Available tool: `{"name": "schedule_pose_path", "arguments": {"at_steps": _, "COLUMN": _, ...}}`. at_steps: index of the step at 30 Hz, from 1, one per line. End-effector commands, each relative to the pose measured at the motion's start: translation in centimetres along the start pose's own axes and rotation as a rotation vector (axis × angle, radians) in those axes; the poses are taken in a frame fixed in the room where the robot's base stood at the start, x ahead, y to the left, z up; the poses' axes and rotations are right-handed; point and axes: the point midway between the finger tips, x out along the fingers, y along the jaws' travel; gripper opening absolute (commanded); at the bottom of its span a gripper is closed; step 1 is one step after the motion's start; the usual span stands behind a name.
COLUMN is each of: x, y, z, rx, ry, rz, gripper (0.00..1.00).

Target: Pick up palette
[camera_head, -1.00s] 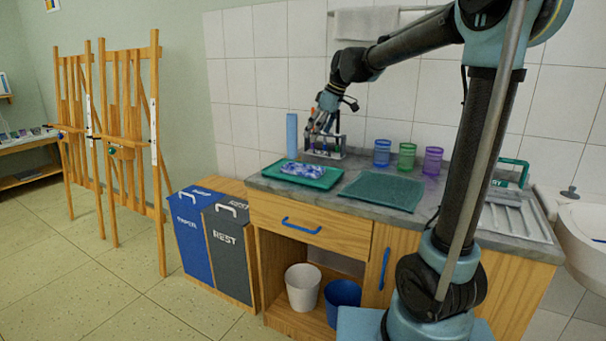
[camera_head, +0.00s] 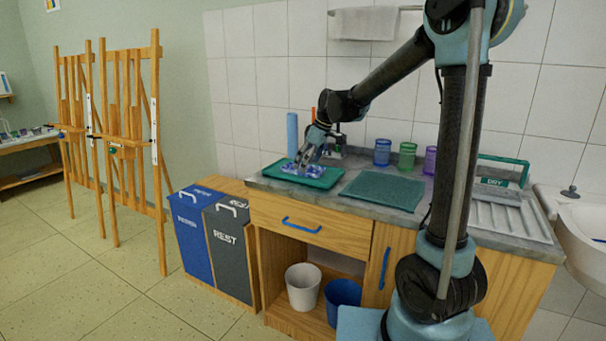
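A palette (camera_head: 291,168), white with blue and purple patches, lies in a green tray (camera_head: 322,183) at the left end of the counter. My gripper (camera_head: 303,166) points down at the right part of the palette and covers some of it. The fingers look spread apart, but they are small in this view. I cannot tell whether they touch the palette.
A teal mat (camera_head: 383,190) lies right of the tray. Blue (camera_head: 382,153), green (camera_head: 407,156) and purple (camera_head: 430,160) cups stand behind it. A blue cylinder (camera_head: 292,134) stands behind the tray. A drying rack (camera_head: 515,215) and a sink (camera_head: 585,222) are at right.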

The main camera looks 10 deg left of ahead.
Motion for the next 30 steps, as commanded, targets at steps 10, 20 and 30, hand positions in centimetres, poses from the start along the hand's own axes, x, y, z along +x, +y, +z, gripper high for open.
{"name": "schedule_pose_path", "arguments": {"at_steps": 10, "x": 1.28, "y": -0.01, "z": -0.01, "rx": 0.000, "ry": 0.000, "rz": 0.000, "gripper": 0.92}}
{"name": "schedule_pose_path", "arguments": {"at_steps": 20, "x": 1.28, "y": -0.04, "z": -0.06, "rx": -0.001, "ry": 0.000, "rz": 0.000, "gripper": 0.44}}
{"name": "schedule_pose_path", "arguments": {"at_steps": 30, "x": 0.92, "y": -0.08, "z": -0.26, "rx": -0.002, "ry": 0.000, "rz": -0.001, "gripper": 0.44}}
